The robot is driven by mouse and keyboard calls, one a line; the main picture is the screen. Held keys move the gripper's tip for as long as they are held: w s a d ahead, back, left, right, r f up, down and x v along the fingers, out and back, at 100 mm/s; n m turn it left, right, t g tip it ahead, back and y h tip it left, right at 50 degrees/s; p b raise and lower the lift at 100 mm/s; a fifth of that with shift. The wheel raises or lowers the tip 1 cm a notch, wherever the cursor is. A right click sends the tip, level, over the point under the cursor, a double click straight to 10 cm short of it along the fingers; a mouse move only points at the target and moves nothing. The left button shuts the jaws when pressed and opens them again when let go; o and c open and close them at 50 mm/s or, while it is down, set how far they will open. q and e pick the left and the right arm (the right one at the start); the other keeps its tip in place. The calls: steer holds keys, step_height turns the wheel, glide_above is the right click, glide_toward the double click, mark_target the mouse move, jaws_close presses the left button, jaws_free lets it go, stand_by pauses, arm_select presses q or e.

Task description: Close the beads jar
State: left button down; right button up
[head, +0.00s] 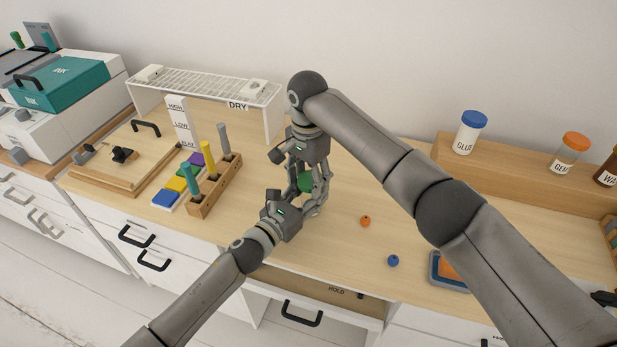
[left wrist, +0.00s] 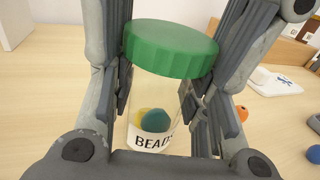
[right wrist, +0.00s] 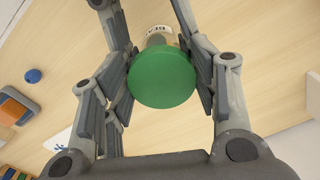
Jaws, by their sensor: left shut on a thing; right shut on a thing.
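The beads jar (left wrist: 158,92) is clear, labelled BEADS, with yellow and teal beads at the bottom. Its green lid (left wrist: 170,50) sits over the jar's mouth; I cannot tell whether it is screwed tight. My left gripper (head: 299,203) is shut around the jar's body, a finger on each side. My right gripper (head: 307,178) comes from above and is shut on the lid, which shows as a green disc between its fingers in the right wrist view (right wrist: 162,80). In the head view the fingers hide most of the jar and only some green lid shows.
An orange bead (head: 365,221) and a blue bead (head: 393,261) lie loose on the desk to the right. A glue jar (head: 468,136) stands on the right shelf (head: 510,165).

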arm_select(q)
steer(key=shift+d+r, duration=0.35)
steer(key=shift+r, duration=0.3)
arm_select(e)
steer(key=shift+o, duration=0.3)
steer(key=shift+s+d+f, duration=0.1)
steer(key=shift+d+f, duration=0.1)
steer(key=shift+f, duration=0.65)
steer(key=shift+o, duration=0.5)
steer(key=o, duration=0.7)
arm_select(q)
steer(key=shift+w+a+f, duration=0.1)
steer(key=shift+a+f, duration=0.05)
steer(key=shift+f, duration=0.05)
arm_select(e)
steer(key=shift+o, duration=0.5)
steer(key=shift+a+f, duration=0.15)
steer(key=shift+a, duration=0.05)
steer(key=shift+a+r, duration=0.1)
steer(key=shift+r, duration=0.4)
arm_select(q)
steer(key=shift+a+f, duration=0.1)
steer(key=shift+f, duration=0.1)
arm_select(e)
steer(key=shift+r, duration=1.8)
steer(key=c, duration=1.3)
steer(key=shift+f, duration=0.3)
